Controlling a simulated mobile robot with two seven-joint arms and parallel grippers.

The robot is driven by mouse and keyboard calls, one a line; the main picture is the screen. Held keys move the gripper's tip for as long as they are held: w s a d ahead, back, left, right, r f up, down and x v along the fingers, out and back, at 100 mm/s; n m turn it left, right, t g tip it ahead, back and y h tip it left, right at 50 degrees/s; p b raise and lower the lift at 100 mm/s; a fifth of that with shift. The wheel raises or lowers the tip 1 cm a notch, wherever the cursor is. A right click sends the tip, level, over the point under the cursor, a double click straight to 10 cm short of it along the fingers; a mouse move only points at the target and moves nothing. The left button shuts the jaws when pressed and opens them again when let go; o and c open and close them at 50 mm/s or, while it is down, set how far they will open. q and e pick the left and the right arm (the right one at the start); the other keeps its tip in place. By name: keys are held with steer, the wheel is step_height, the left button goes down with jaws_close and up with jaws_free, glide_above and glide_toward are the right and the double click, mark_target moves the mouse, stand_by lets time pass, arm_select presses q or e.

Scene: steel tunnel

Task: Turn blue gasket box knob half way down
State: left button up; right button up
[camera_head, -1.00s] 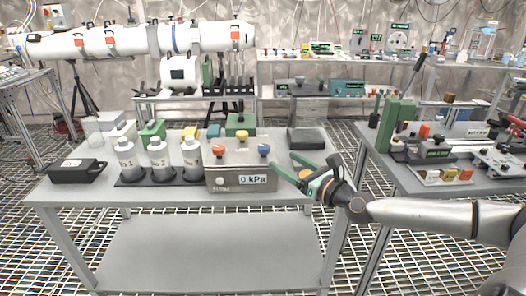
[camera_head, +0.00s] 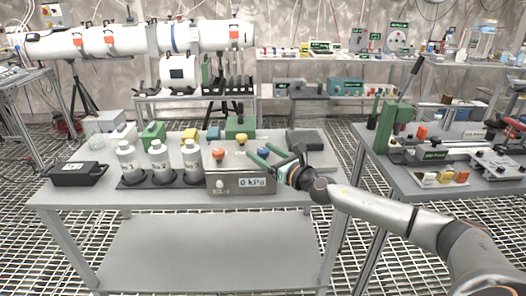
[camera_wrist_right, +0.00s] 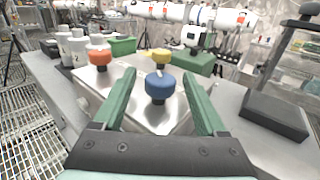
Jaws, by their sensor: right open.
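The gasket box (camera_head: 228,182) is a steel box with a "0 kPa" display on the front table. On its top are a red-orange knob (camera_head: 218,153), a yellow knob (camera_head: 241,141) and a blue knob. In the right wrist view the blue knob (camera_wrist_right: 160,85) stands upright on a dark stem, between and just beyond the green fingers. My right gripper (camera_wrist_right: 164,100) is open and empty. In the head view my right gripper (camera_head: 259,157) reaches over the box's right end, and its fingers cover the blue knob. My left gripper is not in view.
Several white bottles (camera_head: 160,163) stand in a dark rack left of the box. A black case (camera_head: 78,174) lies at the table's left end. A dark flat block (camera_head: 305,139) lies behind my right gripper. A green box (camera_head: 240,127) stands behind the knobs.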

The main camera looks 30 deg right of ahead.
steer(key=shift+w, duration=0.2)
jaws_close()
stand_by(0.6)
